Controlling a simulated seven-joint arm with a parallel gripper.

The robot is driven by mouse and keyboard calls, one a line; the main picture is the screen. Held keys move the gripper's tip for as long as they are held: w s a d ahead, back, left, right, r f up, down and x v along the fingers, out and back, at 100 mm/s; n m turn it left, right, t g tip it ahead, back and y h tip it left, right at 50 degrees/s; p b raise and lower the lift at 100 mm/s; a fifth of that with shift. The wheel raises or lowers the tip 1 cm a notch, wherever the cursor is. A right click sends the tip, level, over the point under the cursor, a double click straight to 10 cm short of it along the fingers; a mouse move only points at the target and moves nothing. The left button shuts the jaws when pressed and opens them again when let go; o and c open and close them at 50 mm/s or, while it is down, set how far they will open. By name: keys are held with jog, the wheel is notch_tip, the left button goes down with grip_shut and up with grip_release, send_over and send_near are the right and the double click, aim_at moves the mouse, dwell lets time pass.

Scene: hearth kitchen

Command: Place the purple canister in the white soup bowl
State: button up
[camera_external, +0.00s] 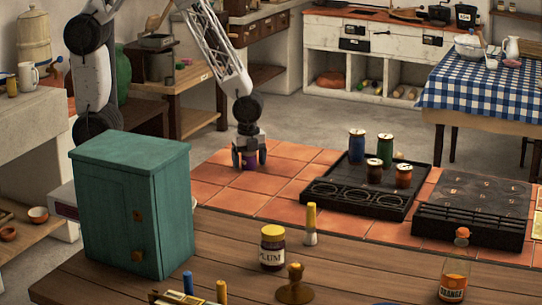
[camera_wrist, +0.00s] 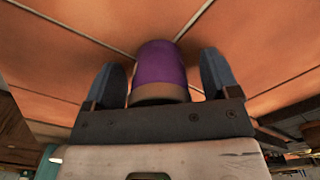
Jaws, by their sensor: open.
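The purple canister (camera_external: 249,161) stands on the terracotta tiles beneath my arm, mostly hidden by my gripper (camera_external: 249,156) in the external view. In the wrist view the purple canister (camera_wrist: 160,64) has a brownish band at its near end and sits between the two fingers of my gripper (camera_wrist: 162,75). The fingers are open, one on each side, with small gaps visible. A white bowl (camera_external: 468,47) is on the blue checked tablecloth at the upper right; I cannot tell for sure that it is the soup bowl.
A black rack (camera_external: 336,204) with several spools stands right of my gripper, beside a dark stove top (camera_external: 478,195). A teal cabinet (camera_external: 120,205) stands front left. A plum jar (camera_external: 272,248) and an orange jar (camera_external: 454,280) stand in front. Tiles around the canister are clear.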

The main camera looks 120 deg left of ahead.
jog(key=shift+c, duration=0.4)
jog(key=c, duration=1)
jog(key=shift+r, duration=0.25)
jog(key=shift+r, duration=0.55)
jog(key=shift+s+d+r, duration=0.1)
jog(key=shift+s+r, duration=0.15)
jog(key=shift+r, duration=0.3)
jog(key=shift+s+d+r, duration=0.1)
jog(key=shift+s+r, duration=0.15)
jog(key=shift+r, duration=0.25)
jog(key=s+d, duration=0.1)
jog(key=s, duration=0.3)
jog(key=s+d+r, duration=0.1)
jog(key=s+d, duration=0.1)
jog(key=s, duration=0.3)
jog(key=s+d, duration=0.2)
jog(key=s, duration=0.3)
jog(key=shift+s+r, duration=0.1)
jog(key=shift+r, duration=0.05)
